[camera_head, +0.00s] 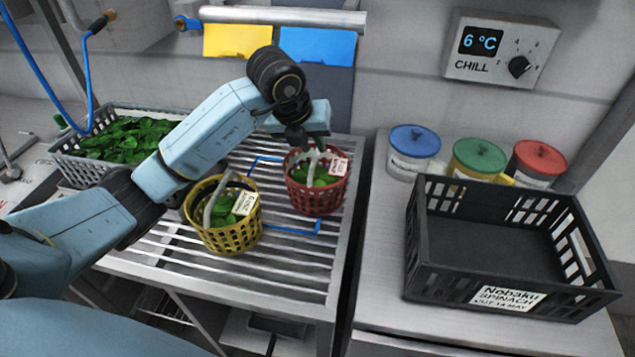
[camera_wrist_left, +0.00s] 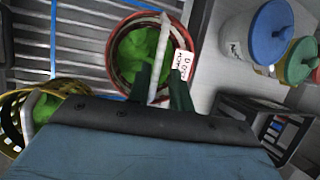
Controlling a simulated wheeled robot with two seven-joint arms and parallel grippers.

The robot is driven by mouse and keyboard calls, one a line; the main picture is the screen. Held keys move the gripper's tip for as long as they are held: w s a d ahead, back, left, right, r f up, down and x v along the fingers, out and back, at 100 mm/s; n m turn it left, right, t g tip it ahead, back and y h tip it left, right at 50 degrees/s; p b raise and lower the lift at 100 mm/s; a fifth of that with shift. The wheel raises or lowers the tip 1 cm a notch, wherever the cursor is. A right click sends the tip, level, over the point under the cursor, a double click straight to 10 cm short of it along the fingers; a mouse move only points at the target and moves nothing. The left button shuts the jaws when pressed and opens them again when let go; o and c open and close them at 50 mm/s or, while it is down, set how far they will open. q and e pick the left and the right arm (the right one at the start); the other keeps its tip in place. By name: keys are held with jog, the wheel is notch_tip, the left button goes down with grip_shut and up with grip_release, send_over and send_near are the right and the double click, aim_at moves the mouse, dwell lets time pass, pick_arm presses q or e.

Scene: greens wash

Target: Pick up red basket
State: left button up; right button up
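The red basket (camera_head: 316,196) stands on the slatted metal rack with green leaves inside, a pale arched handle and a white tag. It also shows in the left wrist view (camera_wrist_left: 113,58), seen from above. My left gripper (camera_head: 298,143) is just above it, pointing down. In the left wrist view its two dark fingers (camera_wrist_left: 160,82) are apart, one on each side of the pale handle (camera_wrist_left: 160,55), with small gaps showing. Whether a finger touches the handle is unclear. My right gripper is in neither view.
A yellow basket (camera_head: 235,237) of leaves stands left of the red one, under my left arm. A grey crate (camera_head: 85,170) of leaves is at far left.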

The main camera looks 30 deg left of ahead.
aim_at(316, 153)
pick_arm(q)
jog(key=shift+w+d+f, duration=0.1)
jog(key=shift+w+f, duration=0.2)
jog(key=shift+f, duration=0.3)
jog(key=shift+w+f, duration=0.2)
jog(key=shift+f, duration=0.25)
jog(key=x, duration=0.4)
jog(key=shift+w+f+b, duration=0.15)
jog(key=shift+f+b, duration=0.2)
jog(key=shift+b, duration=0.05)
grip_shut()
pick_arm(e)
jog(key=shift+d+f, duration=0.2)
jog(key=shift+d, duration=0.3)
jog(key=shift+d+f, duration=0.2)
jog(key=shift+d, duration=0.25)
pick_arm(q)
jog(key=shift+r, duration=0.1)
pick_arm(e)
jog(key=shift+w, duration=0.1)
